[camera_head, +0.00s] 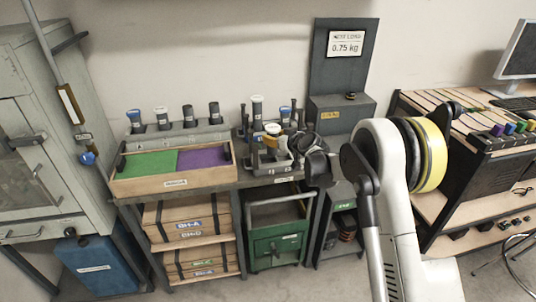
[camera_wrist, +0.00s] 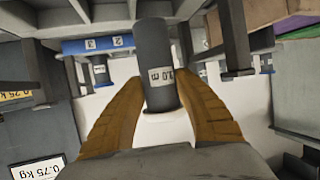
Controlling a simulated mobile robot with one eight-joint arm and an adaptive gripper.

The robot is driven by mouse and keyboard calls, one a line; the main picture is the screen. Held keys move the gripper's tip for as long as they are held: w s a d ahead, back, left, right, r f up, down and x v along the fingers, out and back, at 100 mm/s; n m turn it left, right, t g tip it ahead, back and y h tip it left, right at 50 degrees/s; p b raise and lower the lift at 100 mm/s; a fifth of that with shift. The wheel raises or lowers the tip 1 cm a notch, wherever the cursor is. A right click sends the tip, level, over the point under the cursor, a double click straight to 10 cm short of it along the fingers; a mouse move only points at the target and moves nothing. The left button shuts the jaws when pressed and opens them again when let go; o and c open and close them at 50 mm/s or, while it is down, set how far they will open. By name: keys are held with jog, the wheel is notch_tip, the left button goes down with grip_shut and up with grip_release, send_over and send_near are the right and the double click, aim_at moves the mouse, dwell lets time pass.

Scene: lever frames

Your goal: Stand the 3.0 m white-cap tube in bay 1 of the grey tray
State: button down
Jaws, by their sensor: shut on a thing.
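In the wrist view, which is upside down, my gripper (camera_wrist: 165,108) has its two brown fingers shut around the white cap end of a dark grey tube (camera_wrist: 156,52). In the head view the grey tray (camera_head: 259,171) stands on the bench, just left of my dark wrist. A white-cap tube (camera_head: 273,129) shows over the tray, but its lower part is unclear. The bay it lines up with cannot be told.
A wooden box (camera_head: 140,187) with green and purple mats sits left of the tray. Several capped tubes stand in a rack (camera_head: 180,135) behind it. A grey scale (camera_head: 342,112) with a 0.75 kg sign stands right. More tubes stand close behind the tray.

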aim_at(270, 148)
jog(key=shift+s+a+f, duration=0.15)
jog(key=shift+a+f, duration=0.45)
jog(key=shift+a, duration=0.3)
jog(key=shift+f+b, duration=1.15)
jog(key=shift+f, duration=0.8)
jog(key=shift+f, duration=0.1)
jog(key=c, duration=1)
grip_release()
jog(key=shift+s+r, duration=0.1)
jog(key=shift+r, duration=0.15)
jog(key=p+v, duration=0.3)
jog(key=v, duration=0.9)
jog(key=shift+f, duration=0.1)
